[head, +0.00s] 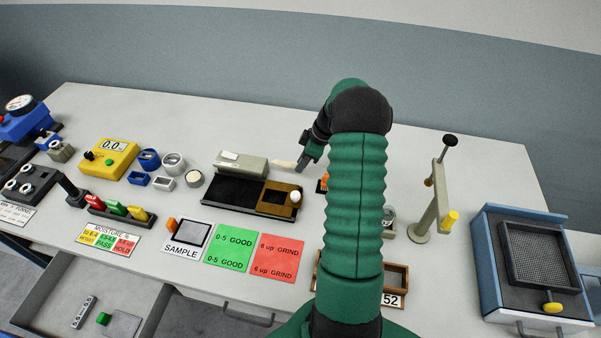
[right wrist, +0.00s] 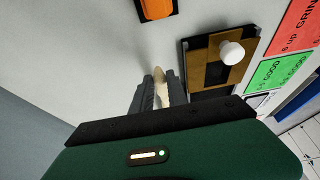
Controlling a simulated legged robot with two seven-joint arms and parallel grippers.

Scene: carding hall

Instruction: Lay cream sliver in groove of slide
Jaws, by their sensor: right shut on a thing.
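The cream sliver (head: 284,164) is a thin pale strip held above or at the table, right of a grey block. In the right wrist view the sliver (right wrist: 159,82) sticks out between the fingers of my right gripper (right wrist: 160,95). In the head view my right gripper (head: 304,162) is shut on it. The brown slide (head: 272,206) with a white knob sits at the right end of a black base, in front of the gripper. In the right wrist view the slide (right wrist: 239,72) lies right of the sliver, apart from it. My left gripper is out of view.
A grey block (head: 240,164) stands behind the black base (head: 226,190). An orange thing (right wrist: 157,8) lies near the slide. Green (head: 229,247) and red (head: 277,257) cards lie in front. A stand (head: 431,208) is at right. The table behind the gripper is clear.

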